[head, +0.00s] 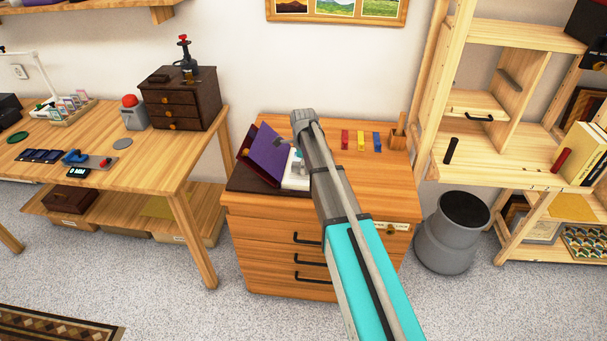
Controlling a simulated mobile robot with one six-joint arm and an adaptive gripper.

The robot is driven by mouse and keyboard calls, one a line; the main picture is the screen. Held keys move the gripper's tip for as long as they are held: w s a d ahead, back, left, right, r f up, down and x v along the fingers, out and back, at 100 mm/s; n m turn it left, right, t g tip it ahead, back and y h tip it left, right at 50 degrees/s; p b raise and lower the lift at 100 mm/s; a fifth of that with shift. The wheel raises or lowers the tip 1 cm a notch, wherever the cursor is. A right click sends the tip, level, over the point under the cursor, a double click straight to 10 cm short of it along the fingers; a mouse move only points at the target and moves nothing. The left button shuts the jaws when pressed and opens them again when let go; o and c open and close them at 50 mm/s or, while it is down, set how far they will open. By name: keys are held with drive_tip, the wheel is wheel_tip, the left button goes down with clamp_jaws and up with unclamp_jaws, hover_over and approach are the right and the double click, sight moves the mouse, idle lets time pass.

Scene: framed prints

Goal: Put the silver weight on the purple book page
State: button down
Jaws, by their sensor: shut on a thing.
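The purple book page (268,152) is part of an open book on top of the wooden drawer cabinet and looks tilted up. My arm reaches over the cabinet from the front. My gripper (296,160) is just right of the purple page, largely hidden by my own arm. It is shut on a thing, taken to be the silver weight. A small grey piece (279,141) shows against the purple page's upper right; I cannot tell whether it is the weight or part of my gripper. A white item (294,182) lies below my gripper, partly covered.
Red, yellow and blue strips (361,140) and a wooden holder (398,135) are at the cabinet's back right. A dark slab (250,180) lies at its front left. A workbench (150,170) stands left; a shelf unit and grey bin (440,240) stand right.

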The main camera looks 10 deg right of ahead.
drive_tip(key=shift+f+b, duration=0.65)
drive_tip(key=shift+f, duration=0.3)
drive_tip(key=shift+f, duration=0.15)
drive_tip(key=shift+c, duration=1.6)
unclamp_jaws()
wheel_tip(320, 180, up, 12)
drive_tip(key=p, duration=1.2)
drive_tip(key=shift+r, duration=0.2)
drive_tip(key=shift+s, duration=0.15)
